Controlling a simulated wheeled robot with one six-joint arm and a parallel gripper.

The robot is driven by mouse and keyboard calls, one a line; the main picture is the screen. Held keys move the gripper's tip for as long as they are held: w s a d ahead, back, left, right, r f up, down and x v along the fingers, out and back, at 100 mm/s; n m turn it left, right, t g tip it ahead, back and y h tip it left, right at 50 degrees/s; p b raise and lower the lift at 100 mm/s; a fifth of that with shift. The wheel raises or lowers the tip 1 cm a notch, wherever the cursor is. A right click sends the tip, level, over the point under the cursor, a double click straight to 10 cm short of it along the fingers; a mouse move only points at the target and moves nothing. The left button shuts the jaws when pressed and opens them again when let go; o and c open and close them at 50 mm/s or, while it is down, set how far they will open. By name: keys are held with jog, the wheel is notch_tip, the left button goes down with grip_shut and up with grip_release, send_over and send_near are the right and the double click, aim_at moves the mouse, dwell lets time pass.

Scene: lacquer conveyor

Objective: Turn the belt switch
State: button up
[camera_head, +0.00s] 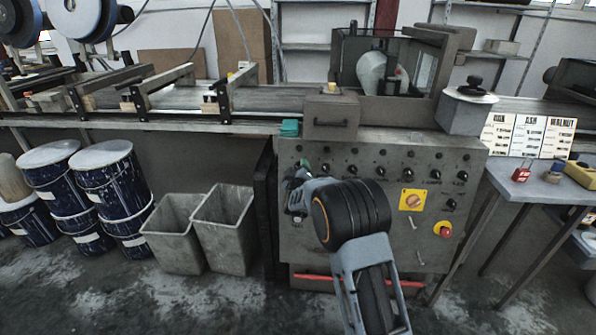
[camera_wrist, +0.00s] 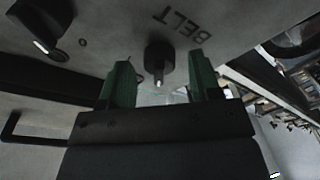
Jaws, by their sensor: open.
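The belt switch (camera_wrist: 159,58) is a dark round knob with a light pointer mark, beside the printed word BELT on the grey panel in the wrist view. My gripper (camera_wrist: 161,72) is open, with one green finger on each side of the knob. The fingertips look close to the panel face; I cannot tell whether they touch the knob. In the head view my gripper (camera_head: 296,180) is at the left part of the control panel (camera_head: 400,255), below the row of knobs. My arm covers part of the panel, and I cannot make out the belt switch there.
Another dark knob (camera_wrist: 42,28) is near the left finger in the wrist view. On the panel are a yellow-plated rotary switch (camera_head: 412,200) and a red stop button (camera_head: 444,230). Grey bins (camera_head: 222,230) stand left. A side table (camera_head: 540,185) is right.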

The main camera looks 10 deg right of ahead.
jog(key=shift+w, duration=0.1)
jog(key=c, duration=0.9)
jog(key=shift+c, duration=0.2)
jog(key=shift+m+b, duration=0.3)
jog(key=shift+f+m+h+b, duration=0.1)
jog(key=shift+m+h+b, duration=0.35)
jog(key=shift+m, duration=0.25)
jog(key=m+b, duration=0.2)
jog(key=m, duration=0.2)
jog(key=shift+h, duration=0.35)
jog(key=m+h, duration=0.1)
jog(key=m, duration=0.3)
jog(key=shift+g+b, duration=0.3)
jog(key=shift+b, duration=0.1)
jog(key=shift+r+m+g+h, duration=0.2)
jog(key=shift+m+g+h, duration=0.15)
jog(key=shift+m, duration=1.85)
